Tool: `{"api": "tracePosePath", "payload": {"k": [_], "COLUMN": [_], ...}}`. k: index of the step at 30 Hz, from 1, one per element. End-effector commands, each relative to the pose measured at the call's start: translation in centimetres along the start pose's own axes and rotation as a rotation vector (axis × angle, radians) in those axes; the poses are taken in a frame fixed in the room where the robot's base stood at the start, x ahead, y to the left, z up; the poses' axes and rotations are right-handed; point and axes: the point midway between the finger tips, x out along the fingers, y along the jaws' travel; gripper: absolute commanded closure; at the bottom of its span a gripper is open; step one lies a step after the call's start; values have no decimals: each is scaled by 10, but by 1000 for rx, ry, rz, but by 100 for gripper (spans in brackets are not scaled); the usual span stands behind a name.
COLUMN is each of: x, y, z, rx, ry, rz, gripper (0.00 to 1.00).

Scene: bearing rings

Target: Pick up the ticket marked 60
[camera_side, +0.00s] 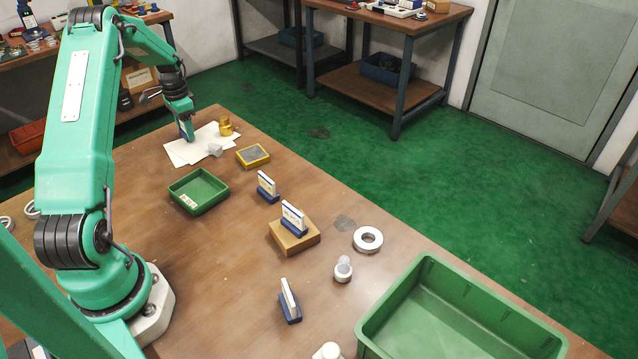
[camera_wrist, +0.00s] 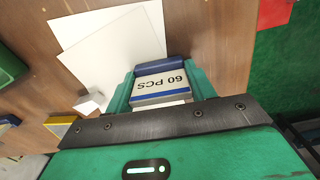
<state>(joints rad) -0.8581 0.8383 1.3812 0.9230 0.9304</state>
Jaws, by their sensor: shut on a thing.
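The ticket marked 60 (camera_wrist: 160,83) is a white block with "60 PCS" in dark print, a blue stripe and a dark blue base. In the wrist view it sits between the green fingers of my gripper (camera_wrist: 161,88), which is shut on it. In the side view my gripper (camera_side: 186,132) points down at the far end of the table, over white paper sheets (camera_side: 181,155). There the ticket is mostly hidden by the fingers. Whether its base touches the table or paper I cannot tell.
Other tickets in blue bases stand at mid-table (camera_side: 267,187), on a wooden block (camera_side: 293,244) and nearer the front (camera_side: 289,300). A brass part (camera_side: 226,127), yellow-rimmed tray (camera_side: 240,160), green tray (camera_side: 177,199), white ring (camera_side: 358,242) and large green bin (camera_side: 395,298) are around.

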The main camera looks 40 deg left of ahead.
Motion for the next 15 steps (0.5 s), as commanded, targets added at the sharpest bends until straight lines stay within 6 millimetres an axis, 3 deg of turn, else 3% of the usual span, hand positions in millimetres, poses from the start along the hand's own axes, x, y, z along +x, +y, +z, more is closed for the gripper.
{"api": "tracePosePath", "payload": {"k": [8,15], "x": [-35,-60], "y": [-1,38], "z": [-1,-17], "rx": [0,4], "ry": [3,3], "rz": [-4,-3], "gripper": [70,70]}}
